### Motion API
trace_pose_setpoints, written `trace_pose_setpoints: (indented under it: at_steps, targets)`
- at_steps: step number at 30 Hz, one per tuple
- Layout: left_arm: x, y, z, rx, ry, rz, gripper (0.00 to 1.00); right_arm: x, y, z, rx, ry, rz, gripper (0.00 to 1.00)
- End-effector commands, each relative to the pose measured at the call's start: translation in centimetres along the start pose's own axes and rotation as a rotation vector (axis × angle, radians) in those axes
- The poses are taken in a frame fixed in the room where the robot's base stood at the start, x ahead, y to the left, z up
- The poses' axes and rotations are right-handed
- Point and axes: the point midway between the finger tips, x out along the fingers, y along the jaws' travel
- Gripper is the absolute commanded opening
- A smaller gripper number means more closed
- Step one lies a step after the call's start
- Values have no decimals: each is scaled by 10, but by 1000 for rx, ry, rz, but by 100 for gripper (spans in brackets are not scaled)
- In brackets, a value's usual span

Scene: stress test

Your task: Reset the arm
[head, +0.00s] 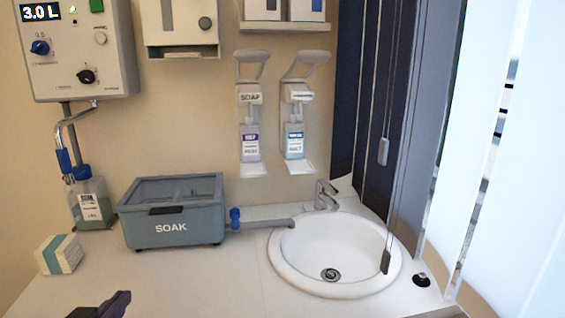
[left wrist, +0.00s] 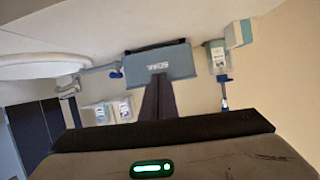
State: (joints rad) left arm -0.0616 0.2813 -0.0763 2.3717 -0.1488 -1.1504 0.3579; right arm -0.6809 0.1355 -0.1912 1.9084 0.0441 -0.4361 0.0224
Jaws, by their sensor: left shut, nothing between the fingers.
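My left gripper (head: 118,300) shows only as dark fingertips at the bottom edge of the head view, above the white counter. The rest of the left arm is out of the picture. In the left wrist view its two dark fingers (left wrist: 158,82) lie together, shut and empty. They point toward the grey SOAK box (left wrist: 160,62), which appears upside down there. In the head view the SOAK box (head: 172,212) stands on the counter behind the fingertips, apart from them. My right gripper is not in view.
A round white sink (head: 290,285) with a tap (head: 325,195) is at the right. A small carton (head: 60,255) and a bottle (head: 92,205) stand at the left. Soap dispensers (head: 250,140) and a control unit (head: 75,55) hang on the wall. The front counter (head: 200,285) is clear.

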Motion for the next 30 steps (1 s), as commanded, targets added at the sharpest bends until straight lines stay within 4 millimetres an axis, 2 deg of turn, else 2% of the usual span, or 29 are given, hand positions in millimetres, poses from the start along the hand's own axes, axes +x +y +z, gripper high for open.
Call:
trace_pose_setpoints:
  at_steps: [3, 8, 12, 15, 18, 23, 30]
  targets:
    - [-9, 7, 42, 24, -112, 16, 0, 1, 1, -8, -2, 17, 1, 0]
    - [-31, 16, 111, 73, -300, 49, 0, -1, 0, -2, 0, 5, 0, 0]
    - [-65, 26, 177, 123, -495, 96, 0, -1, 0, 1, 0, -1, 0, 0]
    - [-92, 32, 215, 155, -615, 135, 0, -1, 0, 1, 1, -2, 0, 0]
    - [-119, 37, 246, 182, -721, 172, 0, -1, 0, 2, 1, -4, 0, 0]
    - [-163, 44, 286, 218, -874, 236, 0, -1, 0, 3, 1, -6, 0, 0]
    - [-127, 66, 314, 196, -759, 278, 0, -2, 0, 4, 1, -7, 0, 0]
